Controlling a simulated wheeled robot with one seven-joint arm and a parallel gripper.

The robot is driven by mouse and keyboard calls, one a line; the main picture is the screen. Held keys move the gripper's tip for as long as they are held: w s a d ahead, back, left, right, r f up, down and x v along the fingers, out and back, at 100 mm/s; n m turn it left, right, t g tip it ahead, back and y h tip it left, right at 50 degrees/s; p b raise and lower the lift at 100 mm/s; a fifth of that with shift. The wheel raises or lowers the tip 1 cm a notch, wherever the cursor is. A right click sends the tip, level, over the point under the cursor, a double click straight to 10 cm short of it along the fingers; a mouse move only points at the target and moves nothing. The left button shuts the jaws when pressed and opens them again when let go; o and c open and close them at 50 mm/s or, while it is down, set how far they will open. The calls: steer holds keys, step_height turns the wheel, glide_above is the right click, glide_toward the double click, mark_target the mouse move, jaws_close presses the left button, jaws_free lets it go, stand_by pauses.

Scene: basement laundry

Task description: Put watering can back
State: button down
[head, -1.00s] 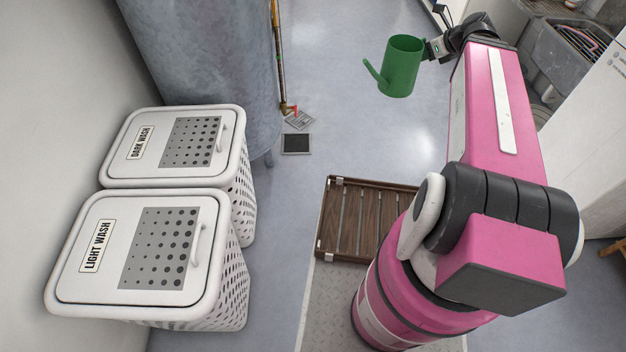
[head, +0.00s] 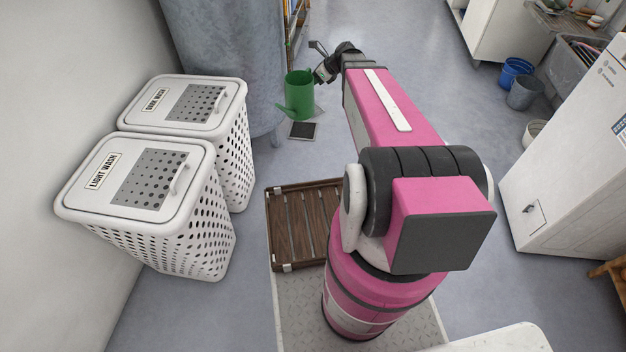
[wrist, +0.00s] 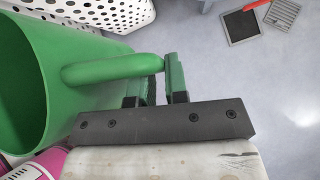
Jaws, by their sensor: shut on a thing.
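The green watering can (head: 300,92) is in the air ahead of my arm in the head view, near the grey tank. My gripper (head: 326,72) is shut on the can's handle. In the wrist view, my gripper (wrist: 160,82) has its two fingers on either side of the green handle, and the can's open body (wrist: 45,85) fills the left side. The place where the can belongs cannot be made out.
Two white hampers, dark wash (head: 225,120) and light wash (head: 195,245), stand at left by the grey tank (head: 215,45). A wooden slatted rack (head: 300,225) lies in front of my base. Blue bucket (head: 515,72), grey bucket (head: 524,93) and a white appliance (head: 570,170) are at right. Middle floor is clear.

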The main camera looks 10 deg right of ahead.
steer(key=w+a+f+n+g, duration=0.1)
steer(key=w+a+f, duration=0.1)
steer(key=f, duration=1.9)
steer(key=w+a+f+n+g, duration=0.1)
steer(key=a+f+n, duration=0.15)
steer(key=f, duration=1.85)
steer(key=shift+m+y, duration=0.3)
steer(key=shift+m, duration=0.15)
steer(key=shift+w+d+f, duration=0.95)
steer(key=shift+d+f, duration=0.65)
steer(key=shift+f, duration=0.15)
steer(key=shift+w+d+f, duration=0.9)
steer(key=shift+d+f, duration=0.75)
steer(key=shift+f, duration=0.15)
steer(key=shift+w+d+f, duration=0.95)
steer(key=shift+d+f, duration=0.65)
steer(key=shift+f, duration=0.35)
steer(key=c, duration=1.1)
jaws_free()
steer(key=shift+c, duration=0.2)
steer(key=shift+r, duration=0.15)
